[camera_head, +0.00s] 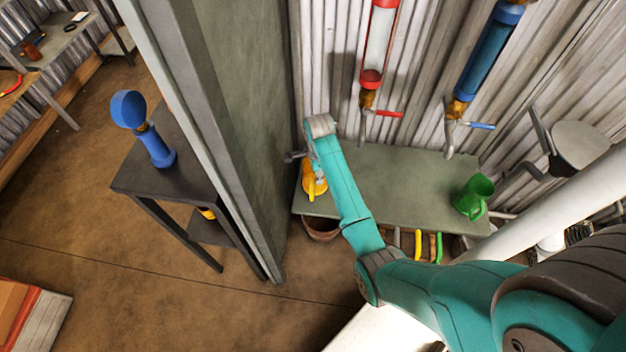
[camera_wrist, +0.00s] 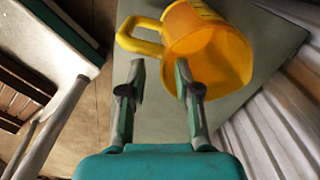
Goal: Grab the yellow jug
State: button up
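The yellow jug (camera_wrist: 205,45) is close ahead in the wrist view, its open mouth facing the camera and its handle (camera_wrist: 138,38) pointing left. In the head view the yellow jug (camera_head: 313,182) stands at the left end of the grey-green table (camera_head: 395,180), partly hidden by my arm. My gripper (camera_wrist: 160,75) is open and empty, its fingers spread. The left fingertip is just below the handle in the picture and the right fingertip overlaps the jug's near side. I cannot tell whether either finger touches the jug.
A green jug (camera_head: 474,196) stands at the table's right end. Red (camera_head: 390,113) and blue (camera_head: 482,126) taps hang from pipes above the table. A tall grey-green partition (camera_head: 243,100) stands just left of the table. A dark stand (camera_head: 170,183) holds a blue object.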

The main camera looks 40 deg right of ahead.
jog(key=shift+w+d+f, duration=0.1)
jog(key=shift+f, duration=1.45)
jog(key=shift+d+f, duration=0.1)
jog(key=shift+f, duration=1.45)
grip_shut()
